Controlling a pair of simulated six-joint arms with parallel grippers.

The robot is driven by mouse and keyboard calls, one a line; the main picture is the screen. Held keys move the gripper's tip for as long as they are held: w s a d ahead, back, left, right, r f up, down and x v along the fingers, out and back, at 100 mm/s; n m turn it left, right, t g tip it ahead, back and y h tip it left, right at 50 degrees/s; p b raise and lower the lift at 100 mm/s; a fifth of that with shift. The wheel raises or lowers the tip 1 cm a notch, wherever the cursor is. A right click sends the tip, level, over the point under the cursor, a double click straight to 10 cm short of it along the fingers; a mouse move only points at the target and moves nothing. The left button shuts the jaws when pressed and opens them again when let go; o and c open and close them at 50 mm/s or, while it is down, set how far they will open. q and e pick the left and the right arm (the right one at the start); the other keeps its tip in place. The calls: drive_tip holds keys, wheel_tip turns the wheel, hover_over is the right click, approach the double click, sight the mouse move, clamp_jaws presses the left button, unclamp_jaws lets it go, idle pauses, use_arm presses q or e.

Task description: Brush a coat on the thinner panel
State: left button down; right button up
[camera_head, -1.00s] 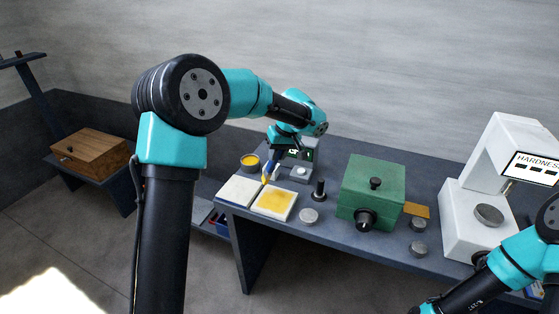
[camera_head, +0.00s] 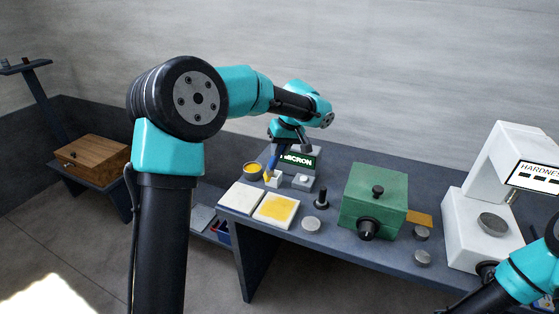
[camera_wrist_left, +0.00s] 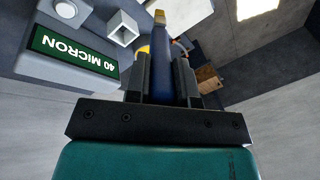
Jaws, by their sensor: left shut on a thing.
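My left gripper (camera_head: 276,154) is shut on a brush with a blue handle and a yellow tip (camera_head: 268,174). The brush also shows in the left wrist view (camera_wrist_left: 186,72), its handle between the fingers (camera_wrist_left: 165,75). The tip hangs behind the panels, beside the paint pot (camera_head: 253,170) with yellow paint. A pale, bare-looking panel (camera_head: 242,198) lies at the left front of the bench. Beside it on the right lies a panel with a yellow coat and pale edges (camera_head: 277,209). I cannot tell their thicknesses. My right gripper is out of the frames.
A grey gauge with a green display stands behind the brush; the left wrist view shows "40 MICRON" (camera_wrist_left: 75,50). A green box (camera_head: 372,197), a black-knobbed post (camera_head: 321,198), metal discs (camera_head: 311,224) and a white hardness tester (camera_head: 478,215) stand to the right.

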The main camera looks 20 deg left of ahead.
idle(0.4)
use_arm(q)
drive_tip(key=shift+f, duration=0.5)
drive_tip(key=shift+r, duration=0.5)
drive_tip(key=shift+f, duration=0.15)
